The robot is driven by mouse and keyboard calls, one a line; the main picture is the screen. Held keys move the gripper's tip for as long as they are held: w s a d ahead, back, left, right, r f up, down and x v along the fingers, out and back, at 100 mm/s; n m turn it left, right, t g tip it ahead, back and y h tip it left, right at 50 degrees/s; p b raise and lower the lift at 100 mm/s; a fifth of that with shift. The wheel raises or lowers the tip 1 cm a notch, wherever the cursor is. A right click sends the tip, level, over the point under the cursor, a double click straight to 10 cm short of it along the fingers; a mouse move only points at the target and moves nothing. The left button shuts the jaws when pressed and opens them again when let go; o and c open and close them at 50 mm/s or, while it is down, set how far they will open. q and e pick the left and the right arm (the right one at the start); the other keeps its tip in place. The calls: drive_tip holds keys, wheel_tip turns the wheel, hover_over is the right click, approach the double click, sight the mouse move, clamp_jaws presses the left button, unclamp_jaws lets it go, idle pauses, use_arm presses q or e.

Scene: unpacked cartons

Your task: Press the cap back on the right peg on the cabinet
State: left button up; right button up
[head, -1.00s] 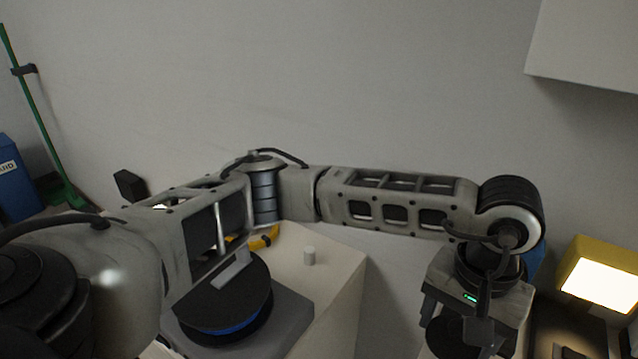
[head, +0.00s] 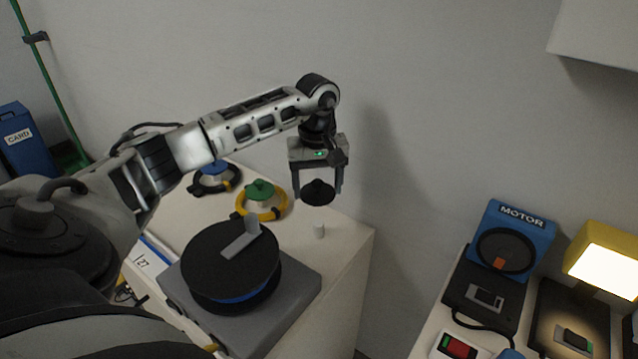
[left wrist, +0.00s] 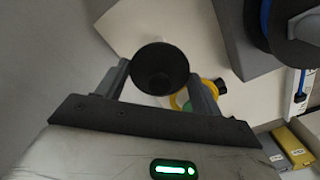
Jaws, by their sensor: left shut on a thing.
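My left gripper (head: 318,188) is shut on a black round cap (head: 318,194) and holds it in the air above the cabinet (head: 294,234). In the left wrist view the cap (left wrist: 160,68) sits between the two fingers, its dark round face toward the camera. The right peg (head: 319,230) is a short pale cylinder standing bare near the cabinet's right rear corner. The cap is above the peg and apart from it. My right gripper is not in view.
A green-topped part in a yellow ring (head: 262,202) and a blue-topped part in a dark ring (head: 214,178) stand left of the peg. A large black disc (head: 215,262) on a grey block is in front. A blue MOTOR box (head: 512,236) stands at right.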

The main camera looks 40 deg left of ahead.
sight(318, 223)
use_arm(q)
drive_tip(key=shift+f+b, duration=0.65)
drive_tip(key=shift+f, duration=0.3)
wheel_tip(318, 223, down, 2)
drive_tip(key=shift+d+f+b, duration=0.1)
drive_tip(key=shift+f+b, duration=0.15)
drive_tip(key=shift+b, duration=0.65)
drive_tip(key=shift+f+b, duration=0.55)
drive_tip(key=shift+f, duration=0.25)
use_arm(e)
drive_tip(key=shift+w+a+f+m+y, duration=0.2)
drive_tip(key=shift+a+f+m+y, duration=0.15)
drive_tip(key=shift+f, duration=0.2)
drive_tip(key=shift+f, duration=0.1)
use_arm(q)
drive_tip(key=shift+f+b, duration=0.3)
drive_tip(key=shift+f, duration=0.05)
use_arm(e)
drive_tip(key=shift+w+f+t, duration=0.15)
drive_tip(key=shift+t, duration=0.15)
use_arm(q)
drive_tip(key=shift+f+b, duration=0.35)
drive_tip(key=shift+f, duration=0.2)
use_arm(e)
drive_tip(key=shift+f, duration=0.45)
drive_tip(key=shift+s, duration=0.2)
